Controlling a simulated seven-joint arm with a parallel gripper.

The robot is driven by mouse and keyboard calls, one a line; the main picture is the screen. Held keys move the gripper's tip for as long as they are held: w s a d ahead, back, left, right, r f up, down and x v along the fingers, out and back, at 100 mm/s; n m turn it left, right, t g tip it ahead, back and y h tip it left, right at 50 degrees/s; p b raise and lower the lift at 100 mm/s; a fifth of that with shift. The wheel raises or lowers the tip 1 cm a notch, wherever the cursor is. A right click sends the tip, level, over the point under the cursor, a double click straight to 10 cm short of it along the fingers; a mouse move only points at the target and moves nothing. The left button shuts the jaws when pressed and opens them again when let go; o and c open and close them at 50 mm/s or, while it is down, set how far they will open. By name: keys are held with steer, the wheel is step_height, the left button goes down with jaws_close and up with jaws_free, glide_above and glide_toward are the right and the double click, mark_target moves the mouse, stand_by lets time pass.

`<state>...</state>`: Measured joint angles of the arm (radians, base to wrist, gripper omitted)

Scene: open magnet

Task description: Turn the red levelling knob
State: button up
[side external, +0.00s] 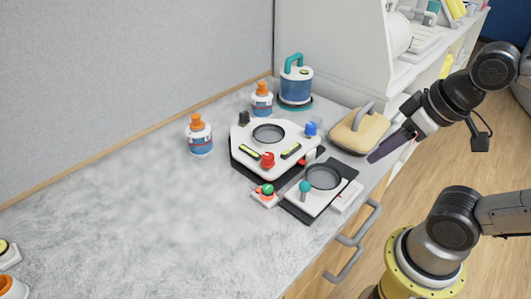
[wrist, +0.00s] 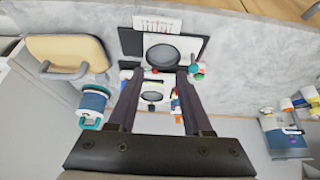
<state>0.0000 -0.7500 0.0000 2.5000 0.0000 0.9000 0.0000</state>
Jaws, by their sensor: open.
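The red levelling knob (side external: 267,159) stands on the near edge of a white levelling platform (side external: 241,137), which also bears a blue knob (side external: 311,128), a black knob (side external: 244,118), yellow bubble levels and a round grey plate. In the wrist view the red knob (wrist: 155,71) is a small spot between the fingers. My gripper (side external: 373,158) is in the air to the right of the platform, apart from the knob. In the wrist view my gripper (wrist: 160,72) has its two dark fingers spread with nothing between their tips.
A second device with a round grey pan (side external: 323,177) and a teal knob sits just in front of the platform. A beige handled case (side external: 360,131) stands to the right. A blue jug (side external: 295,85) and orange-capped bottles (side external: 199,136) stand behind and left. The left counter is mostly clear.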

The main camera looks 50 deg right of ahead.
stand_by(0.3)
steer(key=shift+o, duration=1.3)
steer(key=w+a+r+n+g, duration=0.2)
steer(key=w+r+n+g, duration=0.1)
steer(key=w+r+n, duration=1)
steer(key=n+g, duration=0.3)
steer(key=n, duration=0.3)
glide_above(268, 155)
step_height(268, 155, down, 9)
step_height(268, 155, down, 14)
